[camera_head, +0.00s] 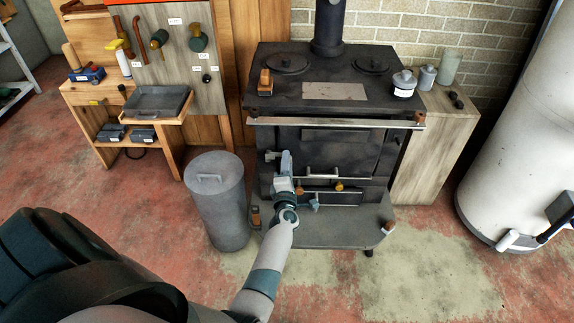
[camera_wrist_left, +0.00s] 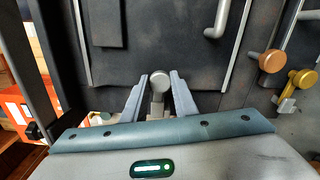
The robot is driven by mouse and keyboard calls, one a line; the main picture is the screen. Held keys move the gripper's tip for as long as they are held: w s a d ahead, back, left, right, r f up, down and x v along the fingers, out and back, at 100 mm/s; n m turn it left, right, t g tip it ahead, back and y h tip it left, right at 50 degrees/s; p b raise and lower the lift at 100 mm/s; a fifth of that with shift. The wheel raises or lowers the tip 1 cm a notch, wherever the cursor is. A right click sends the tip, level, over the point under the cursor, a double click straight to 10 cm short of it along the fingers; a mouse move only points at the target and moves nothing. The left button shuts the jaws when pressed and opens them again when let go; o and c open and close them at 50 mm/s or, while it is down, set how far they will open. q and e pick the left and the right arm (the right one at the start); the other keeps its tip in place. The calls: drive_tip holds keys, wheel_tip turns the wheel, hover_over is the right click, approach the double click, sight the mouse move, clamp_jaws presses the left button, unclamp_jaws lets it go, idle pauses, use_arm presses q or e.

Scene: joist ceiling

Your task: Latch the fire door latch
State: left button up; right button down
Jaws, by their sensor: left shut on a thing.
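The black stove (camera_head: 335,90) stands against the brick wall, and its dark fire door (camera_head: 335,150) is on the front. My left gripper (camera_head: 286,163) is at the left part of the stove front. In the left wrist view its two pale fingers (camera_wrist_left: 158,100) are shut on a grey latch piece with a round end (camera_wrist_left: 159,78), in front of the dark door panel (camera_wrist_left: 150,45). The fingers hide the lower part of this piece. The fire door looks flush with the stove front; its exact gap cannot be told. My right gripper is not seen.
A horizontal bar handle (camera_head: 323,172) and a brass knob (camera_head: 339,186) are right of my gripper. A grey bin (camera_head: 217,205) stands close left of the arm. A rail (camera_head: 335,123) crosses above the door. A white tank (camera_head: 520,130) is at right; floor in front is clear.

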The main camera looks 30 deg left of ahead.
use_arm(q)
drive_tip(key=shift+n, duration=0.4)
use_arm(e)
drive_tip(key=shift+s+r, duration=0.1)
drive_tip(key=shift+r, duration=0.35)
use_arm(q)
drive_tip(key=o, duration=0.8)
drive_tip(key=shift+c, duration=0.2)
drive_tip(key=shift+d, duration=0.1)
